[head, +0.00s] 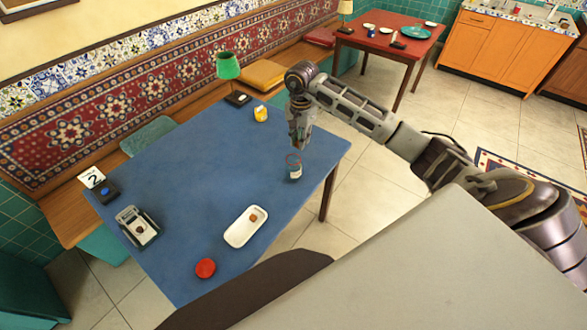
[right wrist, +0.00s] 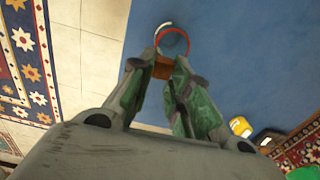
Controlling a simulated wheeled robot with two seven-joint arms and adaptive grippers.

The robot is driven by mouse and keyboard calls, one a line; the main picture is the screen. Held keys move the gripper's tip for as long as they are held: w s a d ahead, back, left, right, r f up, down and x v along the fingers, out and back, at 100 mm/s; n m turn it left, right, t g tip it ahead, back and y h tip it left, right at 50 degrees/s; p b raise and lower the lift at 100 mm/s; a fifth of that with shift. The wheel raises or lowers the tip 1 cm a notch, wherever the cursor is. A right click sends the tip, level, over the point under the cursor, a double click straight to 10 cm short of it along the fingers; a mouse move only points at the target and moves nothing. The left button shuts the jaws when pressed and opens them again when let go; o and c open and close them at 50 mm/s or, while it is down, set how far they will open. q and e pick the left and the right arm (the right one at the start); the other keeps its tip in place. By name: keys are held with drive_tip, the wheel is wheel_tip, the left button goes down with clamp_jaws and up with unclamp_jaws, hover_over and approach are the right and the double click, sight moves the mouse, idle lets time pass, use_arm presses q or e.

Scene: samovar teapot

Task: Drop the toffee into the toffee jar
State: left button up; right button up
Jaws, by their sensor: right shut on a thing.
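My right gripper (head: 299,145) points down over the right part of the blue table. In the right wrist view, it (right wrist: 162,75) is shut on a small brown block, the toffee (right wrist: 162,68). The toffee jar (head: 295,172) is small with a pale label and a red ring at its mouth. It stands upright on the table just below the gripper. In the right wrist view the jar's red rim (right wrist: 186,38) shows just beyond the toffee; I cannot tell whether they touch. My left gripper is out of view.
The table's middle is clear.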

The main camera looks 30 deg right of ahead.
drive_tip(key=o, duration=0.8)
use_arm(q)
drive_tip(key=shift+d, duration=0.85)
use_arm(e)
drive_tip(key=shift+r, duration=0.6)
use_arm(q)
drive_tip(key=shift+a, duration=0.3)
use_arm(e)
drive_tip(key=shift+r, duration=5.4)
